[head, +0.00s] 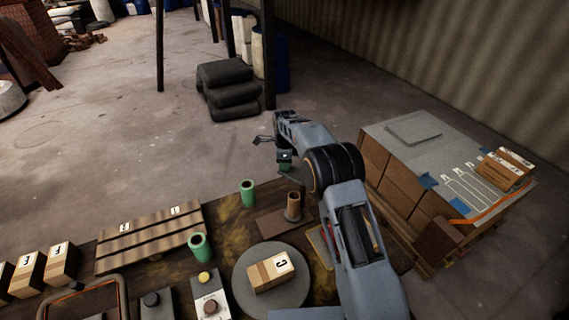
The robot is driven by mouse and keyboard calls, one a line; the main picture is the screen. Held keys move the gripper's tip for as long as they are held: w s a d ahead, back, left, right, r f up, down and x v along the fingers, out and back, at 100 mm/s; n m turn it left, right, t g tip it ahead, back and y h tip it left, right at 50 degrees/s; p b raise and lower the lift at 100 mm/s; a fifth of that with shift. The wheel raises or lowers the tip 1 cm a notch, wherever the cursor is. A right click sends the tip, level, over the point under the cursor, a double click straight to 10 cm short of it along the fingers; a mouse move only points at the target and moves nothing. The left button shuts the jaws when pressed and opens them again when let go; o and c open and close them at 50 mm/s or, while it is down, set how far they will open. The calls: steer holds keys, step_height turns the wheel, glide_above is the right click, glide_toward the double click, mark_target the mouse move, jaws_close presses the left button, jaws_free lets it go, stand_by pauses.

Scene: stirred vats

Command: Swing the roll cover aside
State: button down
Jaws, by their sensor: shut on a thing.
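My gripper (285,156) is at the far end of my arm, out beyond the back edge of the dark work table. It is small in this view and seems shut on a small green piece (285,168), largely hidden by the gripper. I cannot make out a roll cover for certain. A slatted brown panel (150,236) lies on the table at the left, well apart from my gripper.
Two green cylinders (247,193) (199,246) and a brown cylinder (293,206) stand on the table. A carton (271,271) sits on a round grey plate (243,293). A carton stack (395,180) stands at right, dark sacks (226,88) behind. Open floor lies at upper left.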

steer(key=c, duration=0.8)
jaws_free()
steer(key=shift+c, duration=0.2)
step_height(320, 180, up, 14)
